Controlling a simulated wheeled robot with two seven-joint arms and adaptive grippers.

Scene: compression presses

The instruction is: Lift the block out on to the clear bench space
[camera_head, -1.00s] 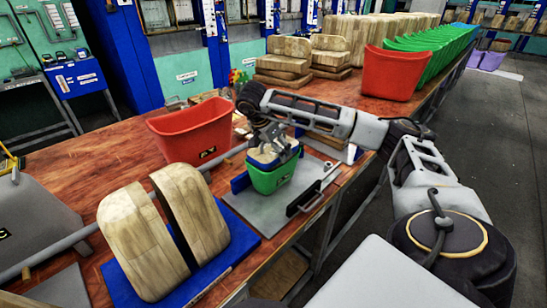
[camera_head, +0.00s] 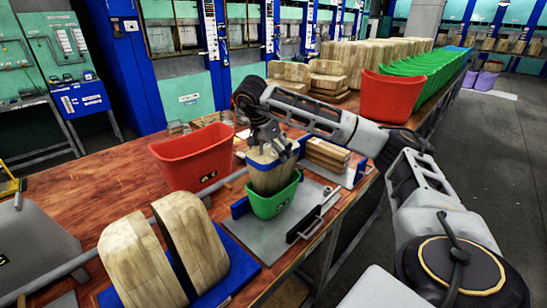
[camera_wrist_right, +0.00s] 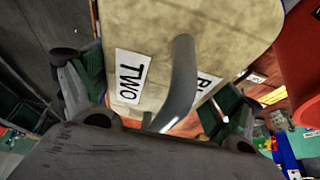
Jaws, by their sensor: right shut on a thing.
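The wooden block (camera_head: 270,171) stands upright, partly raised out of the green bin (camera_head: 273,200); its lower end is still inside the bin. My right gripper (camera_head: 268,142) is above the bin and shut on the block's top. In the right wrist view the block (camera_wrist_right: 215,30) fills the upper middle, with a grey metal handle and a white label reading "TWO". My left gripper is not in view.
A red bin (camera_head: 193,158) stands left of the green bin. Two rounded wooden pieces (camera_head: 137,262) stand on a blue base in front. Stacked boards (camera_head: 327,155) lie behind right. Another red bin (camera_head: 390,97) and green bins stand farther back. Bare bench (camera_head: 95,195) shows at left.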

